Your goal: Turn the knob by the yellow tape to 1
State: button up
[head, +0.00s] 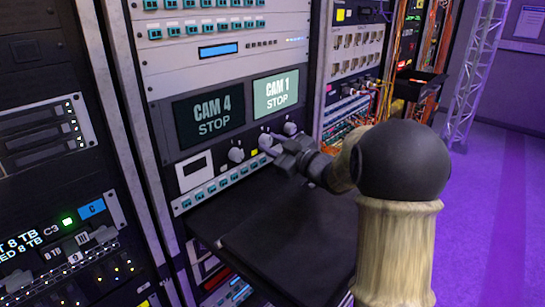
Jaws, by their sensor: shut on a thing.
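The knob's pointer and scale marks are too small or covered to read. The left knob (236,154) and the right knob (290,128) are free of my gripper.
Above the knobs are a dark screen reading CAM 4 STOP (209,116) and a lit green screen reading CAM 1 STOP (276,93). A row of teal buttons (222,184) runs below. A dark shelf (265,235) juts out under the panel. Orange cables hang at the right.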

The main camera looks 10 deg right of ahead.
jog(key=shift+n+b, duration=1.15)
jog(key=shift+n, duration=0.15)
jog(key=o, duration=1)
jog(key=shift+c, duration=0.2)
jog(key=v, duration=1.7)
jog(key=shift+d+b, duration=0.25)
jog(key=shift+b, duration=0.2)
